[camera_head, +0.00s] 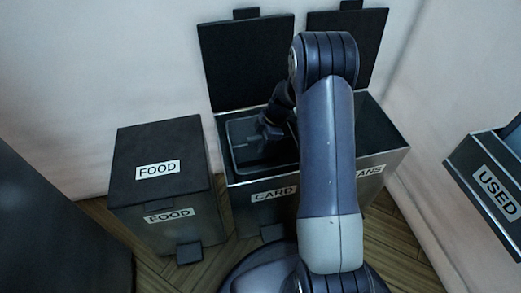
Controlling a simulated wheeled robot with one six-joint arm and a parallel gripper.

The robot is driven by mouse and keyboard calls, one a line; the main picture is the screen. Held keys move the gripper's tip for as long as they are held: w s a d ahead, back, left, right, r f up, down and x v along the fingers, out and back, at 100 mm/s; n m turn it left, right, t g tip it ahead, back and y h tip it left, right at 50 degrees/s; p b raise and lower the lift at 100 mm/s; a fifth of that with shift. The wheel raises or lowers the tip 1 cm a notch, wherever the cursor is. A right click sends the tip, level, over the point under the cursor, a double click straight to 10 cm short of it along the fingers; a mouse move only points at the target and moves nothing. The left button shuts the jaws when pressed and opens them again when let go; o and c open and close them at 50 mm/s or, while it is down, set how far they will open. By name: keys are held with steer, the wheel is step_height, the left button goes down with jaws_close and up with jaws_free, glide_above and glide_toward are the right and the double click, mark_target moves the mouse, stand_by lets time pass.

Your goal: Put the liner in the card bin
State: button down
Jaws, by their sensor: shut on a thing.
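The card bin (245,205), labelled CARD, stands in the middle with its black lid (247,65) open against the wall. The liner (237,132) looks like a dark, shallow, round-cornered tray. It is at the mouth of the card bin, inside the outline of its opening; how deep it sits is hard to tell. My gripper (262,142) is over the bin mouth and shut on the liner. My arm hides the right part of the card bin, and the fingertips are dark and hard to make out.
A closed bin labelled FOOD (160,170) stands to the left. A bin whose label ends in ANS (382,155) adjoins the card bin on the right, its lid (374,45) open. A container labelled USED (490,190) is at the far right. The wall is close behind.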

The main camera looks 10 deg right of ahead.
steer(key=shift+f, duration=1)
steer(key=shift+f+b, duration=0.25)
steer(key=shift+b, duration=0.1)
steer(key=c, duration=1.3)
jaws_free()
steer(key=shift+r, duration=0.1)
steer(key=shift+c, duration=0.2)
steer(key=p+v, duration=0.4)
steer(key=v, duration=0.8)
steer(key=shift+r+p, duration=0.15)
steer(key=shift+p, duration=0.25)
